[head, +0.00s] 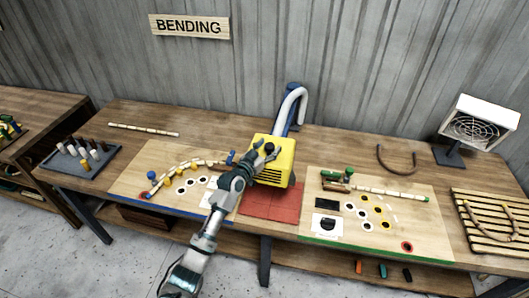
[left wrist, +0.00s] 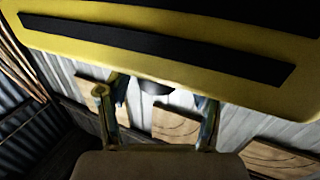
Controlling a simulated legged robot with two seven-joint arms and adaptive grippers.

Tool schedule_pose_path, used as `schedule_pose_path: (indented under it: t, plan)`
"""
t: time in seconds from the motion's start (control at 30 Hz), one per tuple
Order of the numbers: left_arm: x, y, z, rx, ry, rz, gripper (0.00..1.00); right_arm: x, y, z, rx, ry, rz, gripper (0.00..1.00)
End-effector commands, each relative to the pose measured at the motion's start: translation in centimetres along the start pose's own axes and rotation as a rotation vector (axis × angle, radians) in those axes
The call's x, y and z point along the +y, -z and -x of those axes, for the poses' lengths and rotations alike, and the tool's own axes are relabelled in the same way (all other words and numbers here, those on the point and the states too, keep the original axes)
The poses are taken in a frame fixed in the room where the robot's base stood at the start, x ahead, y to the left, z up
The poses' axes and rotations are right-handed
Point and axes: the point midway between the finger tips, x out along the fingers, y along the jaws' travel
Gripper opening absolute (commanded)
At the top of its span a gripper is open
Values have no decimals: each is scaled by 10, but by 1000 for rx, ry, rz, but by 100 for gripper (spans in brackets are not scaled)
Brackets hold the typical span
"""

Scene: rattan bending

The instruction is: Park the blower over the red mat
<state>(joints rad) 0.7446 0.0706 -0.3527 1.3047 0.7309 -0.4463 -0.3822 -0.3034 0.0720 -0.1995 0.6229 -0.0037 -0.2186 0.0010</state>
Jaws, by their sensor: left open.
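The blower (head: 285,155) is a yellow box with a blue and white hose behind it. In the head view it covers the back part of the red mat (head: 272,206); I cannot tell whether it rests on the mat. My left gripper (head: 262,152) is in front of the blower near its black knob, and its jaws are open. In the left wrist view the yellow body (left wrist: 130,50) with a black strip fills the top. The two fingers (left wrist: 156,110) stand apart below it, with a dark rounded piece between them. My right gripper is out of view.
A left work board (head: 150,160) with a curved rattan piece and a right board (head: 400,235) with dotted circles flank the mat. A peg block (head: 82,160) stands far left. A fan heater (head: 478,125) and a slatted rack (head: 490,222) are at the right.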

Motion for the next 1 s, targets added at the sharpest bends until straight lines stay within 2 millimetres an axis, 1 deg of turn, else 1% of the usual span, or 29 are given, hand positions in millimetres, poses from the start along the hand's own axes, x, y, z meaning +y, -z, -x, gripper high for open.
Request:
schedule_pose_path:
  t: [0.07,0.17,0.27,0.4,0.5,0.6,0.73,1.0]
  plan:
    - [2,0,6,0,0,0,66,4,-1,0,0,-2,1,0]
    - [5,-1,20,-1,0,-3,66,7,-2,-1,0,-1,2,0]
    - [3,-2,43,-2,1,-4,66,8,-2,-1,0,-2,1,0]
    - [-6,-2,79,1,1,1,66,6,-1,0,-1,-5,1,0]
    - [-10,-4,100,0,1,5,66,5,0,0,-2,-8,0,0]
    - [-15,-4,114,2,2,10,66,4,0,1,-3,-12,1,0]
    - [-16,-4,123,3,2,10,66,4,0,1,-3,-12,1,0]
    - [-5,-2,118,-1,0,3,66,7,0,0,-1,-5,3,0]
